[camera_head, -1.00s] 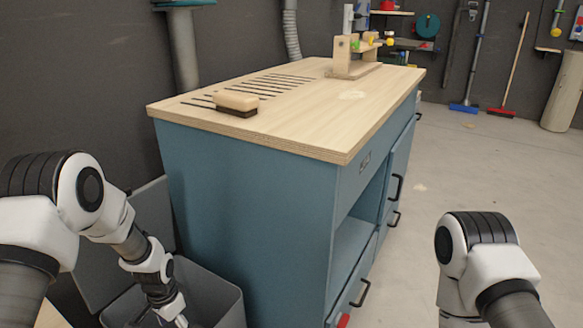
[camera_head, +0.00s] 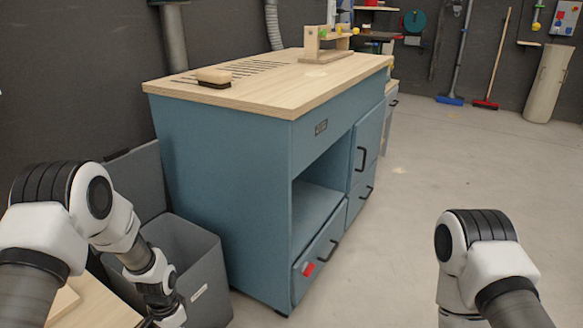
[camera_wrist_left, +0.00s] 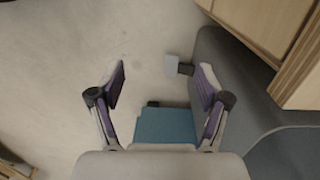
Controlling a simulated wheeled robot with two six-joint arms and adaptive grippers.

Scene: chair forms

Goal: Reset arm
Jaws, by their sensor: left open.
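My left arm (camera_head: 110,220) comes in from the left and hangs bent downward. Its lower end (camera_head: 165,305) is beside the grey bin, and the fingers are hardly visible in the head view. In the left wrist view my left gripper (camera_wrist_left: 162,85) is open, its two fingers spread apart with nothing held between them. My right arm (camera_head: 480,260) shows bent at the lower right; its gripper is out of view.
A blue workbench (camera_head: 215,185) with a wooden top stands ahead, bearing a brush (camera_head: 213,78) and a wooden fixture (camera_head: 325,52). A grey bin (camera_head: 205,285) stands left of it. A wooden surface (camera_head: 100,305) is at lower left. The floor (camera_head: 410,210) at right is clear.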

